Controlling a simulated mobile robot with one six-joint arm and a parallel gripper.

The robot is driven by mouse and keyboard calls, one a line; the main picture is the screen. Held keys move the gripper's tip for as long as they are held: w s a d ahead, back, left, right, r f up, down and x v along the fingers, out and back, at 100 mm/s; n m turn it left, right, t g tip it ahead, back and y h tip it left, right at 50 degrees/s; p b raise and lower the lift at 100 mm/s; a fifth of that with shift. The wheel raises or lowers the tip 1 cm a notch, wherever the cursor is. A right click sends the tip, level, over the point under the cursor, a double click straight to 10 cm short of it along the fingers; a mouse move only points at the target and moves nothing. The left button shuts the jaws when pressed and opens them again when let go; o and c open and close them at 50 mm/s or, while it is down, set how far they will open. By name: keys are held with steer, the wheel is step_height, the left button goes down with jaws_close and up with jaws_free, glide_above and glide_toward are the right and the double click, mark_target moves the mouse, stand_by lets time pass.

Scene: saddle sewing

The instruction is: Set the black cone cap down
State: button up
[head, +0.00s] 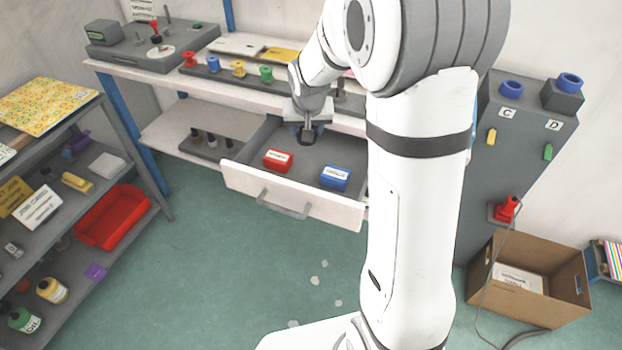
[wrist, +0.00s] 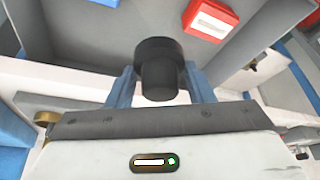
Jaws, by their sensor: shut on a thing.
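My gripper (head: 306,134) is over the back part of the open drawer (head: 240,180). In the wrist view my gripper (wrist: 158,82) is shut on the black cone cap (wrist: 158,66), a dark round piece with a wider rim and a narrower stem between the two blue-grey fingers. In the head view the cap is a small dark shape (head: 306,138) under the fingers. I cannot tell whether it touches the drawer floor.
In the drawer lie a red box (head: 278,160) and a blue box (head: 335,177), both in front of my gripper. The red box also shows in the wrist view (wrist: 208,20). Colored spools (head: 238,68) stand on the bench above.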

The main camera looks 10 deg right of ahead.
mark_target(308, 166)
steer(key=f+b, duration=0.1)
steer(key=b, duration=0.1)
steer(key=shift+f+m+b, duration=0.25)
steer(key=shift+m+b, duration=0.05)
steer(key=shift+b, duration=0.1)
steer(key=shift+s+r+b, duration=0.1)
steer(key=shift+b, duration=0.5)
steer(key=shift+f, duration=0.25)
steer(key=shift+h, duration=0.3)
step_height(308, 166, down, 9)
steer(key=shift+f+b, duration=0.1)
steer(key=shift+b, duration=0.75)
steer(key=shift+f, duration=0.1)
steer(key=o, duration=0.5)
steer(key=shift+o, duration=0.9)
